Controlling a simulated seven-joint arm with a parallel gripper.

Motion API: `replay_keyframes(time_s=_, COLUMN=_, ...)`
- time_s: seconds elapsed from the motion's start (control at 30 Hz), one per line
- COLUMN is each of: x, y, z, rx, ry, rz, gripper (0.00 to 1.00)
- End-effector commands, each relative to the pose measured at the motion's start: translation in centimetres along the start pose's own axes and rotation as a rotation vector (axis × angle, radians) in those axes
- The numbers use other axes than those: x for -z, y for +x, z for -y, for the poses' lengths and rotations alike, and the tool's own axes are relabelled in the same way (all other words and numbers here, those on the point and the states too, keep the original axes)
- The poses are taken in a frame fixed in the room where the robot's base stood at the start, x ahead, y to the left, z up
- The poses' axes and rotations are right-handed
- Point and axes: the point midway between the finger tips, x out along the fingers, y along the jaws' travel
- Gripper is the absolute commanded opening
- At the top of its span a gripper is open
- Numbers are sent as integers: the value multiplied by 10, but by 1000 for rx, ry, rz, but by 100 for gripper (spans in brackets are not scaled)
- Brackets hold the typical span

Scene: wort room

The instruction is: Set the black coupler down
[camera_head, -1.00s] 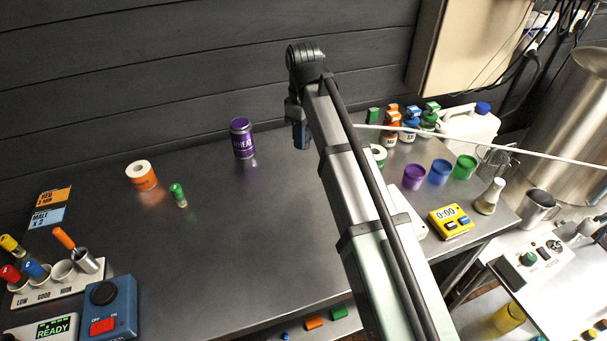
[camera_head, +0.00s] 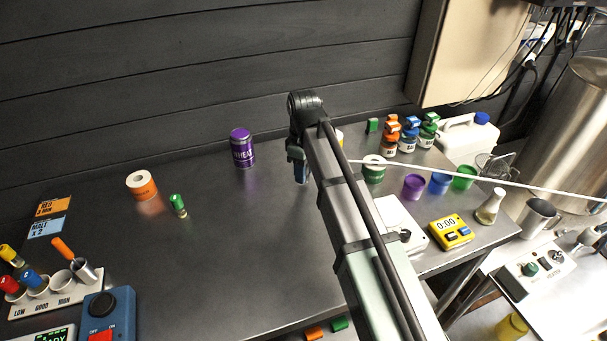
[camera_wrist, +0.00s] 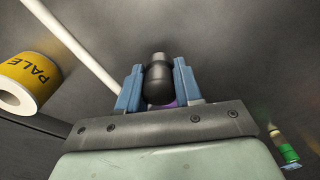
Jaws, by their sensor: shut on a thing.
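My gripper (camera_head: 301,172) points down, low over the dark bench top (camera_head: 225,265), in front of the back wall. In the wrist view its blue fingers (camera_wrist: 158,82) are shut on the black coupler (camera_wrist: 158,86), a dark rounded piece with a grey tip. In the head view the coupler is hidden by the fingers and arm. I cannot tell whether it touches the bench.
A white hose (camera_head: 450,176) runs right from behind my arm; it passes close by in the wrist view (camera_wrist: 75,45). A purple can (camera_head: 242,150) and green-capped vial (camera_head: 178,206) stand left. Bench between is clear.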

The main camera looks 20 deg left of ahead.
Motion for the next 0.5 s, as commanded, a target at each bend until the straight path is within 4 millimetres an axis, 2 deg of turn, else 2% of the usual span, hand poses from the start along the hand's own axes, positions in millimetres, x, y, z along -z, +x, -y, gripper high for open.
replay_keyframes(time_s=0.13, x=0, y=16, z=0, rx=0, ry=0, rz=0, gripper=4)
replay_keyframes(time_s=0.5, x=0, y=19, z=0, rx=0, ry=0, rz=0, gripper=4)
